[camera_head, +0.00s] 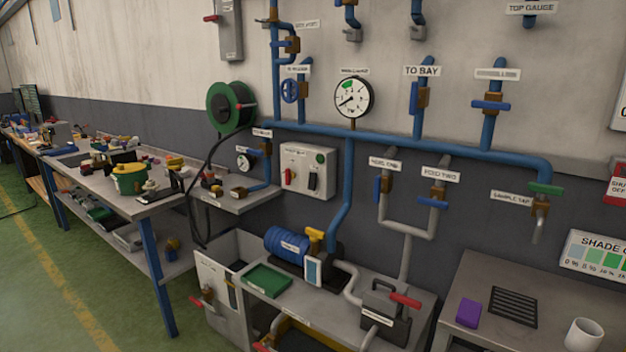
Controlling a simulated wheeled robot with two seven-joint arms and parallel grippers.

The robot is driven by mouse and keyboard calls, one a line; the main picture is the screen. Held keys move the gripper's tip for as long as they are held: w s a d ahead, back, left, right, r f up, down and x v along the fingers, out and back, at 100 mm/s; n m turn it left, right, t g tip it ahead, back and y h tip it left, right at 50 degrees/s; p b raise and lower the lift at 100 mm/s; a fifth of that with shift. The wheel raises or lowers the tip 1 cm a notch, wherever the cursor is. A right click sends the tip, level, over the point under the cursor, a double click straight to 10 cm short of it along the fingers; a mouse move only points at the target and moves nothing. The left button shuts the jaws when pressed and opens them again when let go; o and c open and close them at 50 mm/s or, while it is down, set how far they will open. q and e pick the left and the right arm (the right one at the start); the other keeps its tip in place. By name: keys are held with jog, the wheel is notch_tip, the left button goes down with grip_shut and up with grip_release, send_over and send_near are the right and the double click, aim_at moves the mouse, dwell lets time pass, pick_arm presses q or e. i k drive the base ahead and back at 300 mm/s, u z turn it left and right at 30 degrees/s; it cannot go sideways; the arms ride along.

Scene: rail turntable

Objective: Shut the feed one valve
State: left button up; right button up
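The feed one valve (386,185) has a brass body on a grey vertical pipe, below a white label (385,164) that seems to read "FEED ONE". Its blue lever (377,189) stands upright, in line with the pipe, on the left side of the body. Beside it on the right, the feed two valve (438,193) sits under its "FEED TWO" label, with its blue lever (432,203) lying across the pipe. Both pipes join in a grey U below. Neither of my grippers shows in the head view.
A bench with a blue pump (288,244) and a grey box with a red handle (384,312) stands below the valves. A grey table (470,342) with a purple block and a white mug is at right. A cluttered workbench (150,206) stands left. Green floor lies open at left.

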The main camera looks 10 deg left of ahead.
aim_at(378, 185)
jog(key=u, duration=0.5)
jog(key=i, duration=0.8)
jog(key=z, duration=0.4)
jog(key=i, duration=0.8)
jog(key=z, duration=0.7)
